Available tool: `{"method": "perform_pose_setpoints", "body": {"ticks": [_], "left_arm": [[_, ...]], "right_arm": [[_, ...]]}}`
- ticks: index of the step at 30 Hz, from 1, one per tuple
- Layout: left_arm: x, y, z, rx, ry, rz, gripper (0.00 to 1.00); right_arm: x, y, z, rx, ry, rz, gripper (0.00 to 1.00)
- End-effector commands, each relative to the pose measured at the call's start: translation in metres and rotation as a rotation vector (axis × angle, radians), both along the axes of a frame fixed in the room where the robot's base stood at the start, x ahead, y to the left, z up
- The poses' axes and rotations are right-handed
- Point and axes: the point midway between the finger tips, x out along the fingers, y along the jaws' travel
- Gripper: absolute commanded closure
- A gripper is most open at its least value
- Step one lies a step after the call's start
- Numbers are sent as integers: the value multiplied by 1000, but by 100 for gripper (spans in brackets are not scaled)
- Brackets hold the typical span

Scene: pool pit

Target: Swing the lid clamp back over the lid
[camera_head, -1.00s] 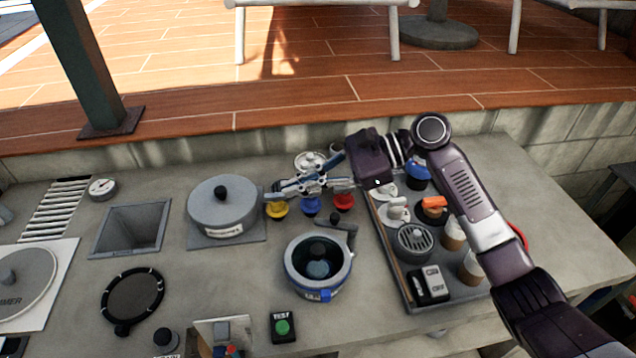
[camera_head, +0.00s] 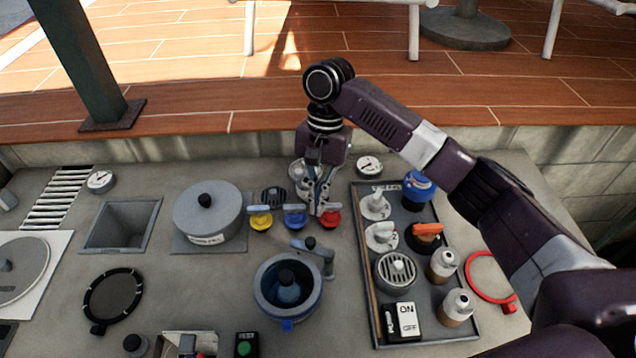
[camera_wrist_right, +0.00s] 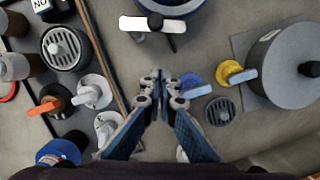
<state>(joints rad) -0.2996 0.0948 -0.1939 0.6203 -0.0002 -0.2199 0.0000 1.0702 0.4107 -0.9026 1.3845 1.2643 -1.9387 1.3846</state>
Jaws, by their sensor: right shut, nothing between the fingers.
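The lid clamp (camera_head: 327,262), a grey arm with a black knob, stands at the pot's back right edge, turned off the lid's middle. In the right wrist view the clamp (camera_wrist_right: 135,23) is a pale bar ahead of the fingers, beside the pot's rim. My right gripper (camera_head: 318,211) points down behind the clamp, near the red valve; its fingertips (camera_wrist_right: 161,78) are together and empty, apart from the clamp. My left gripper is out of view.
Yellow, blue and red valve handles (camera_head: 295,217) stand close to my right gripper. A grey lidded pot (camera_head: 190,215) is to the left. A tray (camera_head: 366,290) of fittings is to the right.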

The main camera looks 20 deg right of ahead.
Motion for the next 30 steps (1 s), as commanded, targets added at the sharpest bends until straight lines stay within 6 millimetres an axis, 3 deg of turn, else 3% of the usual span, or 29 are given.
{"method": "perform_pose_setpoints", "body": {"ticks": [5, 10, 15, 30], "left_arm": [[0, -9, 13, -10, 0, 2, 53], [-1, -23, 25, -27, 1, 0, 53], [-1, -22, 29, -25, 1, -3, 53], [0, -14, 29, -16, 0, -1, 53]], "right_arm": [[-10, 5, -31, 1, 2, 2, 100], [-30, 19, -27, 1, -2, 3, 100], [-39, 25, -30, 1, -2, 0, 100], [-37, 24, -30, 2, -2, 6, 100]]}}
